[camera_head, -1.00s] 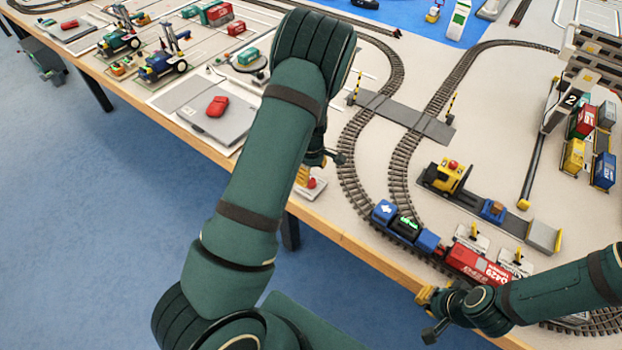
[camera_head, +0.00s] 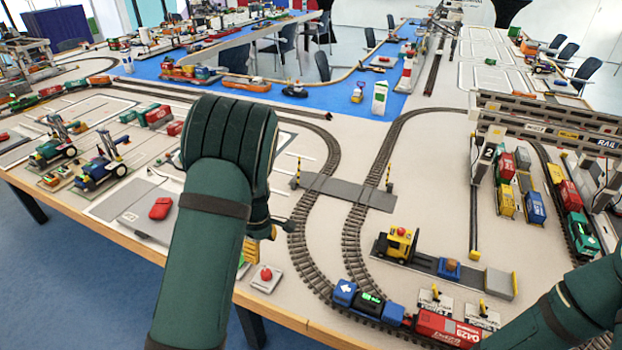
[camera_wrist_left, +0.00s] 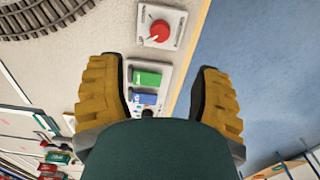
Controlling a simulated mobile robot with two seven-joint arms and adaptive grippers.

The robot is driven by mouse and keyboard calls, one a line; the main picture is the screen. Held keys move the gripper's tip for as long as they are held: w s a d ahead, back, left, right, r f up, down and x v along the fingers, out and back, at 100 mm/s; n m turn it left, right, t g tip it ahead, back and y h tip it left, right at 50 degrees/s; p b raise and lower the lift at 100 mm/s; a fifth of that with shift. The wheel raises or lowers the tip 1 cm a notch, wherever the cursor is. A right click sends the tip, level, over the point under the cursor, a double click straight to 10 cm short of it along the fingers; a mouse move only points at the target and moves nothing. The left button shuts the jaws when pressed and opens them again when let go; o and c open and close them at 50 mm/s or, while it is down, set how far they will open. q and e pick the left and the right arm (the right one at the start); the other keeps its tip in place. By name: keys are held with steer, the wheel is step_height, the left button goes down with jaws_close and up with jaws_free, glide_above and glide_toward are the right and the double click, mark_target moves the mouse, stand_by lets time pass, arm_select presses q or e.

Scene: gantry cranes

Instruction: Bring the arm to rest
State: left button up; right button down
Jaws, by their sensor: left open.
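My left arm rises from the bottom of the head view, bent at a dark green joint over the table's front edge. My left gripper (camera_head: 262,230) is mostly hidden behind that arm. In the left wrist view the same gripper (camera_wrist_left: 157,70) shows two yellow fingers spread apart, open with nothing between them. Beyond the fingers are a panel with green and blue switches (camera_wrist_left: 147,78) and a red button box (camera_wrist_left: 160,28). The red button box also shows in the head view (camera_head: 266,278). My right arm enters at the lower right; its gripper is out of view.
Curved train track (camera_head: 352,225) runs beside the left gripper. A train with a red wagon (camera_head: 445,327) stands near the front edge. A yellow vehicle (camera_head: 399,243), a grey crossing (camera_head: 345,190) and a gantry crane (camera_head: 550,125) lie farther right. The floor in front is clear.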

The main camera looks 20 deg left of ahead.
arm_select(q)
steer(key=shift+f, duration=0.1)
steer(key=s+d+f+m, duration=0.2)
steer(key=f, duration=0.1)
steer(key=s+d+f+m, duration=0.2)
steer(key=s+d+f, duration=0.1)
steer(key=s+d+f+m, duration=0.2)
steer(key=f, duration=0.1)
steer(key=shift+s+d+f+h, duration=0.2)
steer(key=shift+h, duration=0.1)
steer(key=s+d+m+t+h, duration=0.1)
steer(key=s+d+m, duration=0.3)
steer(key=d, duration=0.3)
steer(key=s+d+f+m+t+h, duration=0.1)
steer(key=s+d+m+h, duration=0.1)
steer(key=s+d+m, duration=0.3)
steer(key=shift+d+f, duration=0.15)
steer(key=shift+d, duration=1.05)
